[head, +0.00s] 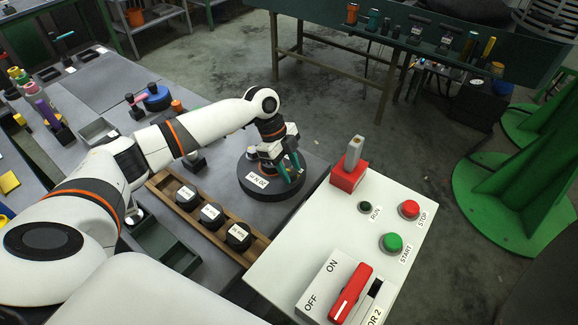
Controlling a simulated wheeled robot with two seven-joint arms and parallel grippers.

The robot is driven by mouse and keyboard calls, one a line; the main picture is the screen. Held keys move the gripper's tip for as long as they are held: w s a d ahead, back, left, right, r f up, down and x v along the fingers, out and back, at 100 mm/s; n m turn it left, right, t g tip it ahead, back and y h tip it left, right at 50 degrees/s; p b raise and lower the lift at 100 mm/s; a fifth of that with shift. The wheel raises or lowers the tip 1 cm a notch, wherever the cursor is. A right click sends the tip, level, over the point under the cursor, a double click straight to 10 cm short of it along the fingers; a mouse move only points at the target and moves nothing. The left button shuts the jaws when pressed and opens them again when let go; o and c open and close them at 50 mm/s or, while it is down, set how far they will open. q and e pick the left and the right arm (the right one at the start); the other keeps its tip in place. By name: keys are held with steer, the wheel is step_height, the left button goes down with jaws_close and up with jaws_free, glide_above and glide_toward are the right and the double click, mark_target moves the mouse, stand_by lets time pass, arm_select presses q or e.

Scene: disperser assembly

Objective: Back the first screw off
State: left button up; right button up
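My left gripper (287,172), with teal fingers, points down over a dark round station (268,192) with a white label. The fingertips are close to the top of the station, towards its right side. A small orange and pale part (258,167) shows on the station beside the fingers. I cannot make out the first screw; the gripper and arm cover much of the station's top. Whether the fingers are apart or closed on something is too small to tell. My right gripper is not in view.
A wooden rack (213,228) with three dark labelled pieces stands left of the station. A white control panel (290,262) with RUN, START and STOP buttons, a red-based switch (349,172) and a red ON/OFF lever (350,293) lies close on the right. A green tray (163,243) sits further left.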

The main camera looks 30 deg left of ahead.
arm_select(q)
steer(key=c, duration=0.7)
steer(key=shift+o, duration=0.2)
steer(key=shift+r+n+p, duration=0.2)
steer(key=shift+n+p, duration=0.5)
steer(key=shift+p, duration=0.3)
steer(key=n+t+p, duration=0.1)
steer(key=n+p, duration=0.2)
steer(key=p, duration=0.1)
steer(key=n+t+y+p, duration=0.1)
steer(key=n+p, duration=0.3)
steer(key=n+t+y+p, duration=0.1)
steer(key=n+t+p, duration=0.1)
steer(key=n+p, duration=0.2)
steer(key=shift+s+d+p, duration=0.15)
steer(key=shift+s+p, duration=0.15)
steer(key=shift+p, duration=0.25)
steer(key=shift+f+n+y+p, duration=0.15)
steer(key=shift+n+y+p, duration=0.35)
steer(key=shift+n+p, duration=0.7)
